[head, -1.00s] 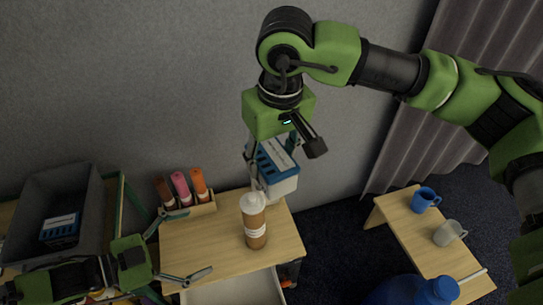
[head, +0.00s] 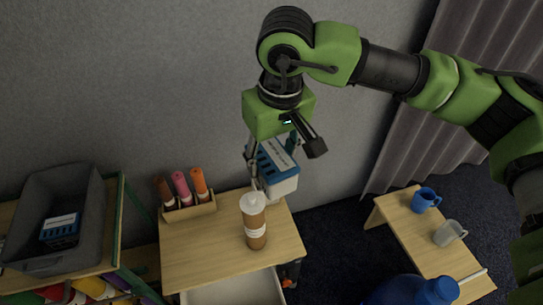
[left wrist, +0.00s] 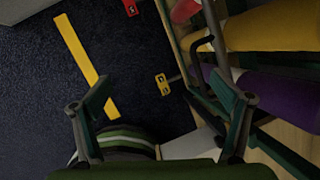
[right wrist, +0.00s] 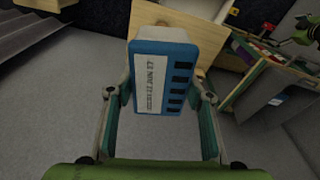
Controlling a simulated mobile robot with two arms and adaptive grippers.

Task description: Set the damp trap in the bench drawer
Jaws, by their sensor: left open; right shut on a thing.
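The damp trap, a blue and white box with a printed label (head: 284,184), is held in my right gripper (head: 272,158), high near the wall above the bench's back right. It also fills the middle of the right wrist view (right wrist: 160,72), between both fingers. The bench drawer (head: 232,290) is pale and pulled open below the front of the wooden bench (head: 190,255); only part of it shows at the bottom edge. My left gripper (left wrist: 165,108) is open and empty in the left wrist view, over dark floor beside a shelf with coloured rolls.
A grey bin (head: 85,195) at left holds a similar dark box (head: 60,232). A low table (head: 400,225) with mugs stands right.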

